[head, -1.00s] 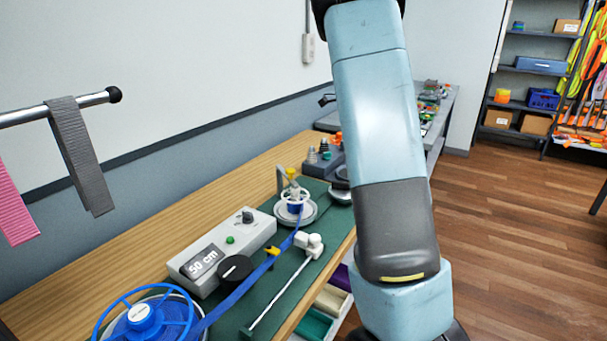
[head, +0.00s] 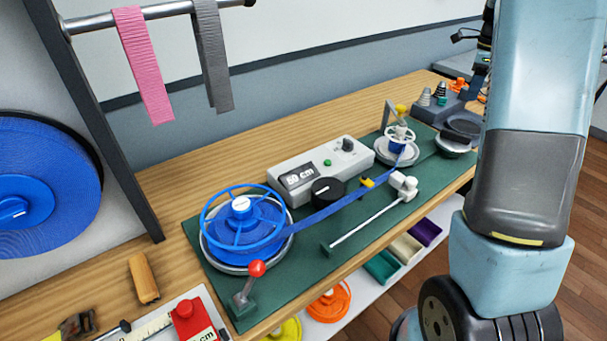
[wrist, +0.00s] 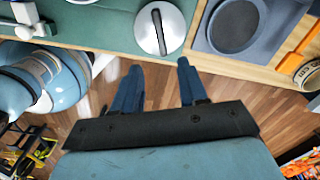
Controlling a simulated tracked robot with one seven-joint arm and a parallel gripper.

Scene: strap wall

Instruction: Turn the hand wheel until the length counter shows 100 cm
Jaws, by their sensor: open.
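The counter box (head: 320,170) has a small display (head: 299,176) reading 50 or 60 cm; the first digit is too small to be sure. A white spoked wheel with a yellow knob (head: 400,134) stands at the far end of the green mat. A larger blue spoked wheel (head: 242,222) sits on the near-left reel. A blue strap (head: 330,208) runs between them past the counter box. My gripper (wrist: 158,70) is open and empty in the wrist view, beside a round silver disc (wrist: 160,28) at the mat's edge. The head view does not show my gripper.
A red-knobbed lever (head: 256,270) stands at the mat's near edge. A white rod (head: 365,218) lies along the front. Spring parts (head: 432,98) stand at the back right. Strap samples (head: 143,65) hang above left. Open floor (wrist: 265,105) lies beyond the bench.

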